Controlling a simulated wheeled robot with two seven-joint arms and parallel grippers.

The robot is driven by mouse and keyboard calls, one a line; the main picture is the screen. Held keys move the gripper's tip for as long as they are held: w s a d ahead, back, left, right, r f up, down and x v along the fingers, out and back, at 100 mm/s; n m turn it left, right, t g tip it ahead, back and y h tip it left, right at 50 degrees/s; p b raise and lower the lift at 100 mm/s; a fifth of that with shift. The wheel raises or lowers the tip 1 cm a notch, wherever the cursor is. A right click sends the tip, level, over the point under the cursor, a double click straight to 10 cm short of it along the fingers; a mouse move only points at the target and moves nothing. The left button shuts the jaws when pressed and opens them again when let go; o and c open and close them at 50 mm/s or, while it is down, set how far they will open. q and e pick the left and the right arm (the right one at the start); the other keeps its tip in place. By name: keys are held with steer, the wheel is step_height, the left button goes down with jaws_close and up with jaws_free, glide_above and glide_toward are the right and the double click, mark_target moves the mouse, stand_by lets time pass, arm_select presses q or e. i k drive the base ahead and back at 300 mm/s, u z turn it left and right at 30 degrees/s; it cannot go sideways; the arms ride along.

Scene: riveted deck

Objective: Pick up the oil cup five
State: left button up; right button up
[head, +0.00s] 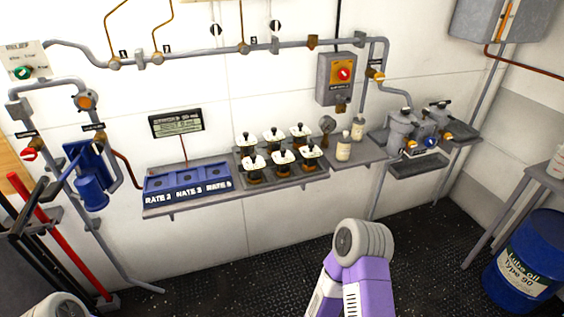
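Several small oil cups with white tops, black knobs and amber-brown bodies stand upright in two rows on a grey tray (318,178) on the wall shelf. The front row has a left cup (254,166), a middle cup (283,162) and a right cup (311,156). The back row has a left cup (247,143), a middle cup (274,137) and a right cup (299,133), partly hidden by the front ones. Any numbers on them are too small to read, so I cannot tell which is five. Neither of my grippers shows; only arm parts appear at the bottom.
Left of the cups, a blue holder (187,182) carries rate labels, the right one apparently 5. A display (176,123) hangs above it. Cream bottles (343,149) stand right of the cups. Pipes line the wall. A blue drum (525,265) stands at right. The dark floor (240,275) ahead is clear.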

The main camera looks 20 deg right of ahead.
mark_target(283, 159)
steer(key=z, duration=0.4)
steer(key=k, duration=0.5)
steer(key=z, duration=0.9)
steer(key=i, duration=1.2)
steer(key=u, duration=0.5)
